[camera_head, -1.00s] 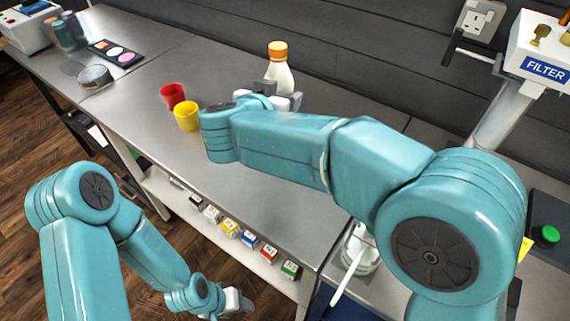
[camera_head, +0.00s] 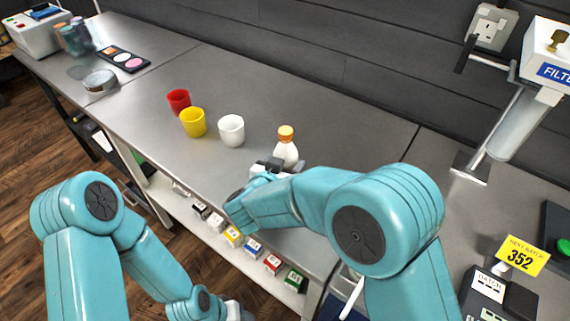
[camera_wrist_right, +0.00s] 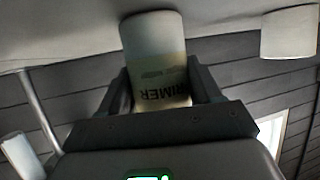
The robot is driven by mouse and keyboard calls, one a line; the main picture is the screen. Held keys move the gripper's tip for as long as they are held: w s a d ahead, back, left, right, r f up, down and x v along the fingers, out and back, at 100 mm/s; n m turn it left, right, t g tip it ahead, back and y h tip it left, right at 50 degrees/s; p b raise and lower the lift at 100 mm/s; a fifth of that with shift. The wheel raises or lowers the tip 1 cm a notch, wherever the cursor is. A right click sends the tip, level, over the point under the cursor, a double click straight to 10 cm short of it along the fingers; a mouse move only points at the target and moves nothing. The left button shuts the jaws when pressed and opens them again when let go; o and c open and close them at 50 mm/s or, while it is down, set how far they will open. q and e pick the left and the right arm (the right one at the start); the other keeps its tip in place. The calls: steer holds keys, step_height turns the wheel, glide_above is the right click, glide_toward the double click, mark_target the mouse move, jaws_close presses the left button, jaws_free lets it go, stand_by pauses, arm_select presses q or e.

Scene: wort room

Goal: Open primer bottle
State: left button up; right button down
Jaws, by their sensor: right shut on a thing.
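The primer bottle (camera_head: 286,146) is white with an orange cap (camera_head: 286,131) in the head view. My right gripper (camera_head: 277,166) is shut on its body, and the bottle stands close to upright. In the right wrist view the bottle (camera_wrist_right: 155,50) sits between the two fingers of the gripper (camera_wrist_right: 158,85), with the word PRIMER on its label upside down. Its cap is not visible there. My left gripper (camera_head: 236,310) is low at the bottom of the head view, partly cut off, and its jaws cannot be made out.
Red (camera_head: 179,101), yellow (camera_head: 193,122) and white (camera_head: 231,130) cups stand left of the bottle on the grey bench (camera_head: 330,110). Small coloured boxes (camera_head: 233,235) line the shelf below the front edge. A filter device (camera_head: 540,70) stands at right. Bench behind the bottle is clear.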

steer(key=shift+r, duration=0.15)
steer(key=shift+c, duration=1)
jaws_free()
steer(key=shift+f, duration=0.25)
